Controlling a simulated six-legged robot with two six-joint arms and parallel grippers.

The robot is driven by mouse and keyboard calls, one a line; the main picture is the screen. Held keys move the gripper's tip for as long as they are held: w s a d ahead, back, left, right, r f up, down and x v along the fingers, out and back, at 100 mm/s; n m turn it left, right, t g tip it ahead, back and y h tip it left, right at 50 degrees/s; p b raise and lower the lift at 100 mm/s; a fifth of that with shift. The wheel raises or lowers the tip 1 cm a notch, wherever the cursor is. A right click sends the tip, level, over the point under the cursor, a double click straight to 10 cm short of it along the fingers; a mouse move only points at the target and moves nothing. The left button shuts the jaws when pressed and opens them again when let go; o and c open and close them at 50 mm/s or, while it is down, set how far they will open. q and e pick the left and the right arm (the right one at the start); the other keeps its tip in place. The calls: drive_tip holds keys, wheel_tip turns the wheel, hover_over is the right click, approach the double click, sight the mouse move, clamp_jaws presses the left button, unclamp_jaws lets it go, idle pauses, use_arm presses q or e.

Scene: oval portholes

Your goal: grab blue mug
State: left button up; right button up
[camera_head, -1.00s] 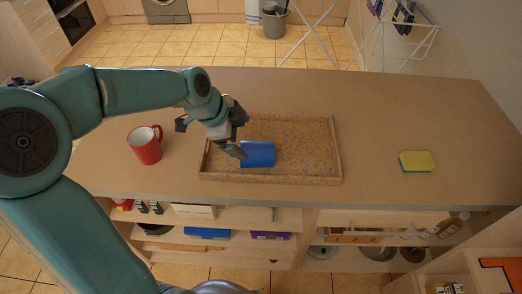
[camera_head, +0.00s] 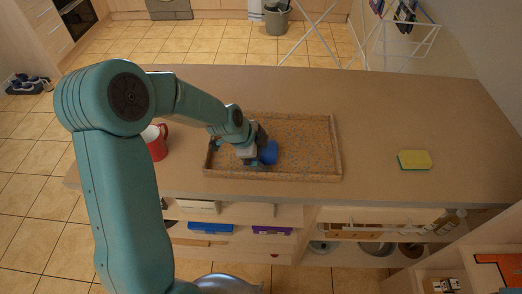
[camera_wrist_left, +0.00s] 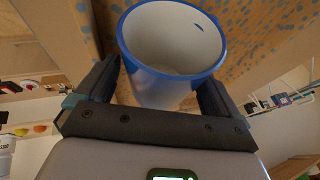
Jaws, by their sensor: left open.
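The blue mug (camera_head: 270,153) lies on its side on the speckled cork-like tray (camera_head: 310,174), partly hidden by my gripper in the head view. In the left wrist view the mug (camera_wrist_left: 172,88) shows its white inside and blue rim, its mouth facing the camera. My left gripper (camera_head: 259,150) is open. In the wrist view its two fingers (camera_wrist_left: 160,92) stand on either side of the mug, close to its wall. Whether they touch it I cannot tell. My right gripper is not in view.
A red mug (camera_head: 157,146) stands on the counter left of the tray, partly behind my left arm. A yellow-green sponge (camera_head: 414,160) lies at the right. The counter (camera_head: 380,110) is clear between tray and sponge. Open shelves lie below the front edge.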

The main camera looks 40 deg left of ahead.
use_arm(q)
drive_tip(key=shift+w+f, duration=0.1)
drive_tip(key=c, duration=1)
